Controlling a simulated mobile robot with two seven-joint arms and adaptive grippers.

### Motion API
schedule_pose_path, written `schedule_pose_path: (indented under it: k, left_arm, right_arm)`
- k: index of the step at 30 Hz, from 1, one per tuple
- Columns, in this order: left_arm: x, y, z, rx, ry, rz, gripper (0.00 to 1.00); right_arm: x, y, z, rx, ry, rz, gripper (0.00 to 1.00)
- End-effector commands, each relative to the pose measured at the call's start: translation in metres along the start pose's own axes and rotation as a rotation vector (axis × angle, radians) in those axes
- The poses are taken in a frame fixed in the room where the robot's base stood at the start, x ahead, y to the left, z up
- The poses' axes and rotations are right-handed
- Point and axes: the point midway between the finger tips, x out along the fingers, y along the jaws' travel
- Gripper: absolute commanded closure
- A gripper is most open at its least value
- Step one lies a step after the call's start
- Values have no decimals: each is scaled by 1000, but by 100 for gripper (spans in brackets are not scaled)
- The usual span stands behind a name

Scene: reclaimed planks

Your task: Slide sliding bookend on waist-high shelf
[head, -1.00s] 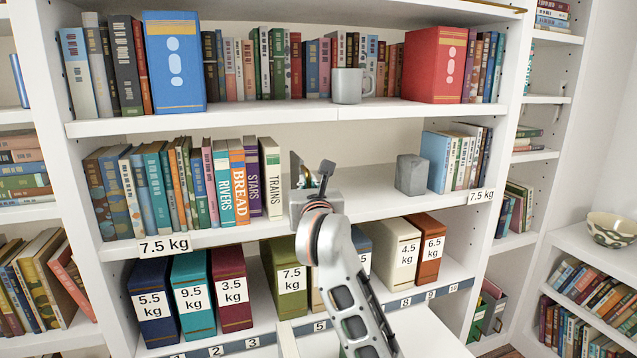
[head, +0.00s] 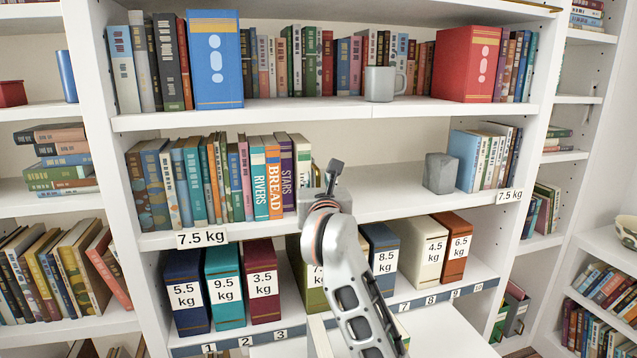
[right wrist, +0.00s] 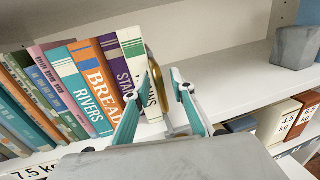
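The middle shelf (head: 400,196) carries a row of upright books ending at the white TRAINS book (right wrist: 137,55). In the right wrist view, a thin brass-coloured upright piece (right wrist: 154,72), likely the bookend, stands right of that book. My right gripper (right wrist: 165,72) is open, its teal fingers at this piece, one on its near left and one to its right. I cannot tell whether they touch it. My left gripper is not in view.
A grey block (head: 440,173) stands farther right on the same shelf, against more books (head: 484,158); the shelf between is bare. A shelf above holds books and a grey mug (head: 384,84). Weight-labelled boxes (head: 423,250) fill the shelf below.

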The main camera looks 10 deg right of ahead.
Motion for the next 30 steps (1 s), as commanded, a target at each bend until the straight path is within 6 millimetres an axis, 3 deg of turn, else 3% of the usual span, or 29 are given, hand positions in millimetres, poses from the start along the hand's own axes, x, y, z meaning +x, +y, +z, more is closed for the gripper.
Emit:
schedule_pose_path:
  k: [11,24,30]
  left_arm:
    - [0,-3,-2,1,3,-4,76]
    - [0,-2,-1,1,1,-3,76]
    - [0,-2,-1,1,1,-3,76]
  right_arm:
    - [-5,0,0,0,0,0,76]
    - [-66,0,0,1,0,1,76]
    - [-75,0,0,1,0,0,76]
